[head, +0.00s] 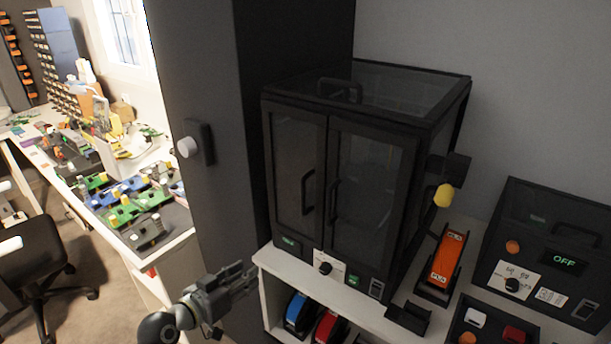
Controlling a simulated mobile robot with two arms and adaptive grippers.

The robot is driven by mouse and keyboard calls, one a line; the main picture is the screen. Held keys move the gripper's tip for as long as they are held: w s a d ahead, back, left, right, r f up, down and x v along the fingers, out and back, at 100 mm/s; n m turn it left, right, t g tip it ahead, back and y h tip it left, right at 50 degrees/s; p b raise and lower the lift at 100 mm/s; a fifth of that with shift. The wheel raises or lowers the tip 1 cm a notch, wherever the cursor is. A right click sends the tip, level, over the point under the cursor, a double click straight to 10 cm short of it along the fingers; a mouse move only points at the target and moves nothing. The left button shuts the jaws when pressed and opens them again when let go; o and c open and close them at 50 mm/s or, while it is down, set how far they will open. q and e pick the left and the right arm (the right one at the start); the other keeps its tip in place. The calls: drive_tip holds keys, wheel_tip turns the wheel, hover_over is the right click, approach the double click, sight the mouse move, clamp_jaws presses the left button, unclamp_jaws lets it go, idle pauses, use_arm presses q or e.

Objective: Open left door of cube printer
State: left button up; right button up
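The cube printer (372,190) is a black box-shaped cabinet with dark see-through panels, standing on a white shelf unit. Its left door (297,170) is closed, with a dark vertical handle (307,192) near its right edge. The right door (366,195) is also closed, with its handle (334,201) near its left edge. My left gripper (248,279) is at the bottom centre-left, below and left of the printer, apart from it. It points right and holds nothing that I can see. Its finger gap is too small to judge. My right gripper is out of view.
A tall dark cabinet (200,95) with a white knob stands close left of the printer. The white shelf (300,272) has blue and red spools below. A cluttered workbench is far left.

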use_arm(q)
drive_tip(key=s+d+r+m+h+p, duration=0.1)
drive_tip(key=d+r+m+h, duration=0.1)
drive_tip(key=r, duration=0.6)
drive_tip(key=s+d+r+m+h, duration=0.1)
drive_tip(key=d+r, duration=0.1)
drive_tip(key=r, duration=0.5)
wheel_tip(320, 180, up, 7)
drive_tip(key=m+h+p, duration=0.2)
drive_tip(key=p, duration=0.2)
hover_over(303, 213)
drive_tip(key=a, duration=0.1)
drive_tip(key=shift+w+d+f+p, duration=0.2)
drive_tip(key=shift+w+d+p, duration=0.15)
drive_tip(key=shift+d, duration=0.2)
clamp_jaws()
